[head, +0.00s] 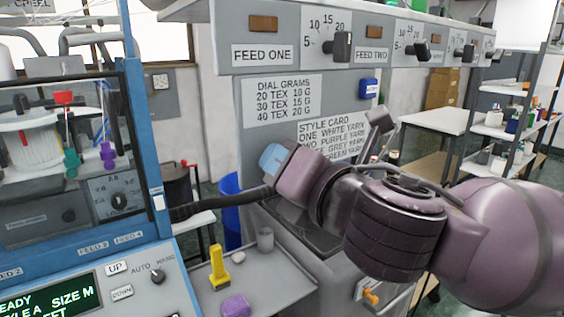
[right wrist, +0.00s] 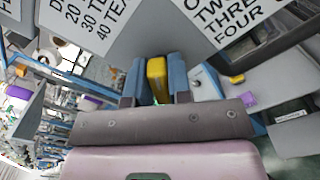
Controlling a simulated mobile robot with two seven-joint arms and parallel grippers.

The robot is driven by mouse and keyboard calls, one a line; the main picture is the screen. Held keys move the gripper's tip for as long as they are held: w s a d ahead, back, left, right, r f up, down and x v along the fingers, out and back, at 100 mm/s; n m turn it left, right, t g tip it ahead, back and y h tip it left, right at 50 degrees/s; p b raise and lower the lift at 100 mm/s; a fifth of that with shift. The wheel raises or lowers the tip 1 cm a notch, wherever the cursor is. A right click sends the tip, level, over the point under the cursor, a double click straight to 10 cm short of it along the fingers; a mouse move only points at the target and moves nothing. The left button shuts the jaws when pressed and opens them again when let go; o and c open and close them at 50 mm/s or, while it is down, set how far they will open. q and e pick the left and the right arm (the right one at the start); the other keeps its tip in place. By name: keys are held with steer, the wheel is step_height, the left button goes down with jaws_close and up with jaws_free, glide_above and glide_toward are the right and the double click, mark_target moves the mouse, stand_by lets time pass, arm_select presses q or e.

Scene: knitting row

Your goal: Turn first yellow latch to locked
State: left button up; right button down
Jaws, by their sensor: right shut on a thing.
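My right gripper (head: 272,160) comes in from the right in the head view, its blue fingertips in front of the grey cabinet, below the dial card. In the right wrist view, the blue fingers of this gripper (right wrist: 156,88) are shut on a yellow piece (right wrist: 157,72), which sits upright between them. It may be the first yellow latch, but I cannot tell what it is fixed to. In the head view the fingers hide it. A yellow-orange latch-like part (head: 371,295) shows low on the cabinet front. My left gripper is not in view.
A grey tray (head: 275,292) holds a yellow upright tool (head: 218,268), a purple lump (head: 236,305) and a small grey cup (head: 265,239). The blue-framed machine (head: 143,130) stands at left. Feed dials (head: 342,46) line the ledge above. A white table (head: 435,121) stands behind.

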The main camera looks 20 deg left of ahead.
steer(key=m, duration=0.4)
steer(key=shift+m+p, duration=0.3)
steer(key=shift+p, duration=0.05)
arm_select(q)
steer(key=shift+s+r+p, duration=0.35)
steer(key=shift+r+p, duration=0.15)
steer(key=shift+p, duration=0.1)
arm_select(e)
steer(key=m, duration=0.5)
steer(key=shift+w+f, duration=0.1)
steer(key=shift+f, duration=0.05)
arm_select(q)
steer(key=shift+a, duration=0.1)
arm_select(e)
steer(key=shift+m, duration=0.4)
steer(key=c, duration=1.1)
jaws_free()
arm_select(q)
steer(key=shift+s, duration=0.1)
arm_select(e)
steer(key=shift+d+f, duration=0.1)
